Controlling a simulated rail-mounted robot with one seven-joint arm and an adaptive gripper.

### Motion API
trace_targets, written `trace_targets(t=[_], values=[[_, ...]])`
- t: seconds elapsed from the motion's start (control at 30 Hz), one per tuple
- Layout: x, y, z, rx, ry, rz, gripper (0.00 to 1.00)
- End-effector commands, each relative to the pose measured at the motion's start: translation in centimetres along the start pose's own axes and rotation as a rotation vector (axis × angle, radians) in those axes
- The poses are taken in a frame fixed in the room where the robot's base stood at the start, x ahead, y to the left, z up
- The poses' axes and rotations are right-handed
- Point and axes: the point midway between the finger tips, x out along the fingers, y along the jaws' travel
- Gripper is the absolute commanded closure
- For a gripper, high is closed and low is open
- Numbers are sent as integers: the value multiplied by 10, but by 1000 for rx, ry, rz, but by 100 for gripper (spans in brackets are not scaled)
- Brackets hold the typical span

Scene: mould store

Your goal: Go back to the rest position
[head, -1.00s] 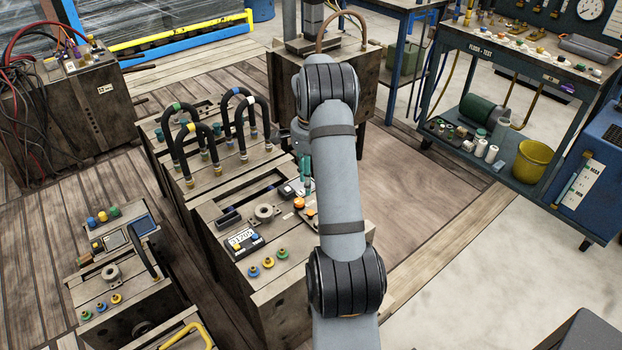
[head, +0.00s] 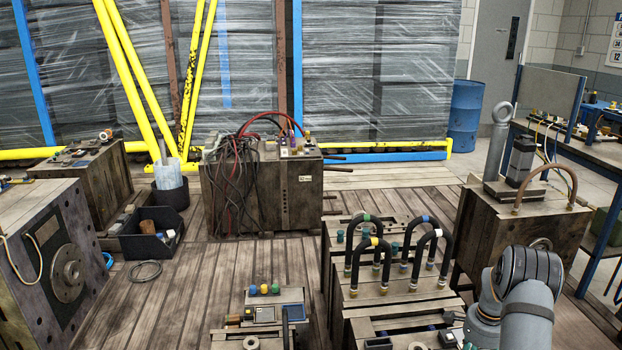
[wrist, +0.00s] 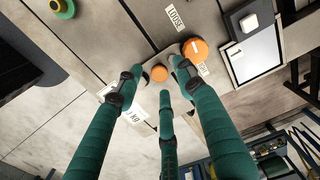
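My gripper (wrist: 157,77) shows in the wrist view with its green fingers spread apart. Nothing is seen held between them. A small orange knob (wrist: 159,73) appears between the fingertips, on a mould surface beyond them; I cannot tell the exact gap. A larger orange knob (wrist: 195,50) is just right of the right fingertip. In the head view my arm (head: 527,290) shows at the lower right, beside the mould with black hoses (head: 400,250); the gripper itself is not visible there.
The wrist view also shows a green-and-yellow knob (wrist: 62,8) and a framed pale panel (wrist: 255,52). In the head view a mould block with cables (head: 285,190) stands mid-floor. A block with an eyebolt post (head: 480,225) is close behind my arm. Open planks (head: 165,290) lie left of centre.

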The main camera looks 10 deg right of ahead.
Motion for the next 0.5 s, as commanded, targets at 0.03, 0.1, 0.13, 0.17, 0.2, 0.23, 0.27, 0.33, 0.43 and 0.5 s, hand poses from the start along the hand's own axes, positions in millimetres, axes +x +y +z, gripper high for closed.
trace_targets(t=[0.03,0.1,0.13,0.17,0.2,0.23,0.27,0.33,0.43,0.5], values=[[11,1,1,1,-3,3,62],[6,0,2,-55,-1,0,62],[6,0,3,-80,-1,0,62],[7,0,4,-106,0,0,62],[7,0,5,-135,0,0,62],[7,0,6,-154,0,0,62],[8,0,6,-171,0,0,62],[8,0,7,-202,0,0,62],[9,0,8,-231,0,0,62],[10,0,8,-240,0,0,62]])
